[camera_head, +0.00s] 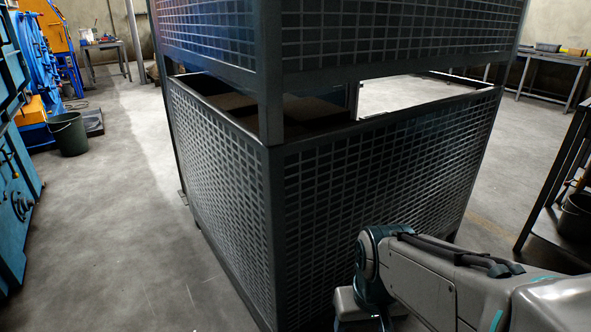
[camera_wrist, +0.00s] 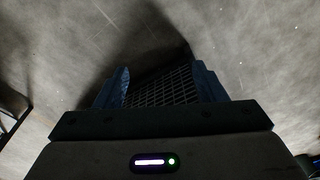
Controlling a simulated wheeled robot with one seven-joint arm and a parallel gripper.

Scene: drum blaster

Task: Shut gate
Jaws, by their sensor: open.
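A dark metal cage with mesh panels fills the middle of the head view. Its lower front mesh panel (camera_head: 385,180) faces me, and its lower left mesh panel (camera_head: 220,150) runs back from the near corner post (camera_head: 270,200). An open gap lies between the lower panels and the upper mesh (camera_head: 400,30). I cannot tell which part is the gate. In the wrist view, my gripper (camera_wrist: 162,76) is open, with its two fingers apart. Dark mesh (camera_wrist: 160,90) shows between and beyond the fingers; contact cannot be told. In the head view my fingers are hidden.
A dark bucket (camera_head: 67,134) and a teal machine (camera_head: 15,190) stand at the left. A work table (camera_head: 550,65) is at the back right, and a dark rack (camera_head: 560,190) stands at the right edge. The floor (camera_head: 110,230) left of the cage is clear.

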